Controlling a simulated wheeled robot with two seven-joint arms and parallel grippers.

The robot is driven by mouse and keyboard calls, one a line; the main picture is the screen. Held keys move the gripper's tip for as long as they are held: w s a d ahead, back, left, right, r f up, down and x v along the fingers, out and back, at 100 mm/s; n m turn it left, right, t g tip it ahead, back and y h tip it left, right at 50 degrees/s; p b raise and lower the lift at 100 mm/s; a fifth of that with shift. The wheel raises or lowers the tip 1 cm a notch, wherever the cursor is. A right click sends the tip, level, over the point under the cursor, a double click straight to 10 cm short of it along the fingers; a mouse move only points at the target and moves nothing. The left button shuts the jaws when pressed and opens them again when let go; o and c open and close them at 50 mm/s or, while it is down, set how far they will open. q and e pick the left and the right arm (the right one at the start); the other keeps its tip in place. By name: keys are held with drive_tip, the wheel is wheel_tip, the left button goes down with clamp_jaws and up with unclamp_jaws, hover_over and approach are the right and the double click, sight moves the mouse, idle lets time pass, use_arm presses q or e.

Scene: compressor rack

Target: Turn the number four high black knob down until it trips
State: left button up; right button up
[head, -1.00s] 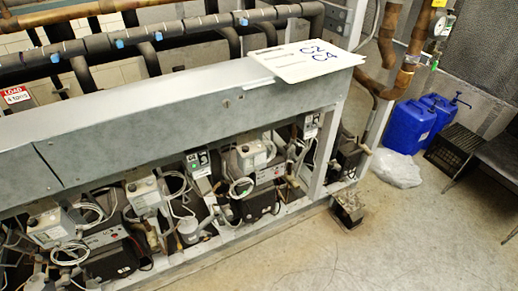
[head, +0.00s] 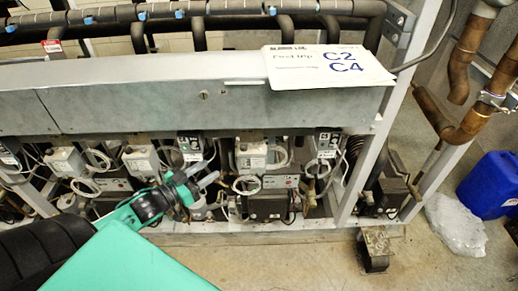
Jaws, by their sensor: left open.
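The compressor rack has a long grey front beam (head: 160,98). Below it hang several pale control boxes: a left one (head: 66,161), a middle one (head: 140,160) and a right one (head: 251,157). The knobs on them are too small to make out, and I cannot tell which is the number four high black knob. My left gripper (head: 212,182) is open, with its grey fingers pointing right in front of the rack, between the middle and right boxes in the picture. It appears empty and covers part of the units behind. My right gripper is not in view.
A white sign marked C2 and C4 (head: 328,68) lies on the beam's right end. Black insulated pipes (head: 290,22) run above. A metal block (head: 375,250) stands on the floor, with a plastic bag (head: 455,225) and a blue canister (head: 490,185) at right.

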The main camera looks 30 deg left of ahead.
sight(241, 149)
use_arm(q)
drive_tip(key=p+x, duration=0.1)
drive_tip(key=x, duration=1)
drive_tip(key=shift+w+r, duration=0.1)
drive_tip(key=shift+w, duration=0.05)
drive_tip(key=shift+p+x, duration=0.35)
drive_tip(key=shift+x, duration=0.6)
drive_tip(key=shift+w+d, duration=0.1)
drive_tip(key=shift+w, duration=0.1)
clamp_jaws()
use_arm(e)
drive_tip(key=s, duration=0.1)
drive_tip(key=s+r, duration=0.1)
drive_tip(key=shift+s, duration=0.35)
